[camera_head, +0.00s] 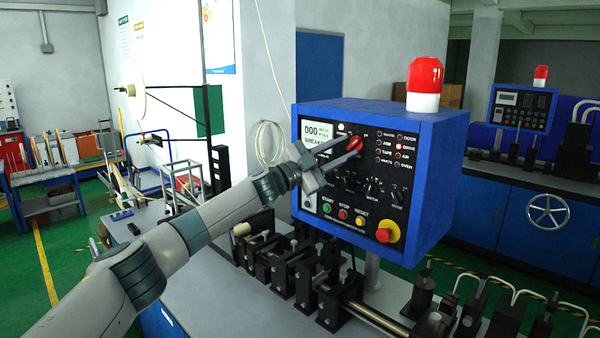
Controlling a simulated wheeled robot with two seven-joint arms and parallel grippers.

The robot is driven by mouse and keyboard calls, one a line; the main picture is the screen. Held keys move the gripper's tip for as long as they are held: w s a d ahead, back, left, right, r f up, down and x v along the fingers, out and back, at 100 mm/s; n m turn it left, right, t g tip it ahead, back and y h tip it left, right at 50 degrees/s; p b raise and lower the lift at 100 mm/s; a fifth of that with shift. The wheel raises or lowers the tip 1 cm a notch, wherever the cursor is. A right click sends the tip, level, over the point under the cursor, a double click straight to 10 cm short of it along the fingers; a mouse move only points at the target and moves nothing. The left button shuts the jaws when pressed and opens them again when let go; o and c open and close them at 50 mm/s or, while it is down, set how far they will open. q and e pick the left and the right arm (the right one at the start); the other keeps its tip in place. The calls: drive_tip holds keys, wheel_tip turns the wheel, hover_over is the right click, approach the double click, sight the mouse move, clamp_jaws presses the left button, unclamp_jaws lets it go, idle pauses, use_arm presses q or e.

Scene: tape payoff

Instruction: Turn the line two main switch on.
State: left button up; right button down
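A blue control box (432,185) with a black front panel stands in the middle. A red knob (355,143) sits on the upper part of its panel, right of a small display (316,130) reading "000" and "BREAK". My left gripper (353,146) reaches the panel from the left, its two fingers apart with the red knob between their tips. I cannot tell whether the fingers touch the knob. The fingers hide part of the panel, and I cannot read a label naming the line two main switch. My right gripper is not in view.
The panel also bears black knobs (372,190), start, stop and reset buttons (343,214) and a red emergency stop (386,232). A red beacon (425,82) stands on top. Black rollers and clamps (290,265) line the bench below. A similar box (522,107) stands behind right.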

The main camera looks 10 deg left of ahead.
use_arm(q)
drive_tip(key=b+v, duration=0.6)
drive_tip(key=v, duration=1)
drive_tip(key=shift+s, duration=0.15)
drive_tip(key=shift+a+f, duration=0.1)
drive_tip(key=shift+f, duration=0.1)
